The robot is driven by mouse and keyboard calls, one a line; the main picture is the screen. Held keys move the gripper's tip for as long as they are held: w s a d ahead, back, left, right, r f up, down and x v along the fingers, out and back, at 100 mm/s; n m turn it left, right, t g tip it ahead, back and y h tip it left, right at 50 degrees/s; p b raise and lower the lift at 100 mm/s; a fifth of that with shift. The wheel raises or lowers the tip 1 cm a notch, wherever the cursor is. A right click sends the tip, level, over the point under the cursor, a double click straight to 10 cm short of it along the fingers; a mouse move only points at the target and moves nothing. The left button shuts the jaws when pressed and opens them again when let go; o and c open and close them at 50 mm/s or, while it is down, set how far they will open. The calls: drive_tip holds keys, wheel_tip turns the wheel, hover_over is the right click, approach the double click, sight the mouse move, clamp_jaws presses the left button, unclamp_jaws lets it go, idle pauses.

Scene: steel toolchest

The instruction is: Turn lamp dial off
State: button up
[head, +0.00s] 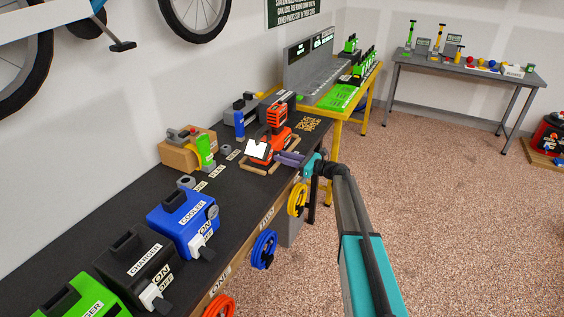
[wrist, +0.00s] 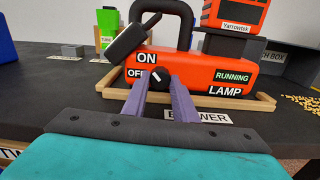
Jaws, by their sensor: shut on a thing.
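The lamp is an orange box with a black handle, marked LAMP, on the black bench top in the wrist view (wrist: 90,75) and the head view (head: 278,140). Its front bears ON, OFF and RUNNING labels. The black dial (wrist: 158,73) sits just right of ON and OFF; a short white mark on it appears to slant to the upper left. My gripper (wrist: 158,82) has its two purple fingers on either side of the dial and is shut on it. The fingers partly hide the dial. In the head view my gripper (head: 287,157) reaches the lamp's front.
A wooden frame (wrist: 258,103) edges the lamp. The blue cooler (head: 178,222) and black charger (head: 135,262) stand nearer on the bench.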

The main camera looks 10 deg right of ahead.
drive_tip(key=shift+d+f+n+b, duration=0.1)
drive_tip(key=shift+n+b, duration=0.8)
drive_tip(key=shift+b, duration=0.2)
drive_tip(key=shift+w, duration=0.1)
drive_tip(key=o, duration=0.8)
drive_tip(key=shift+c, duration=0.2)
drive_tip(key=shift+v, duration=0.8)
drive_tip(key=b+v, duration=0.2)
drive_tip(key=v, duration=1)
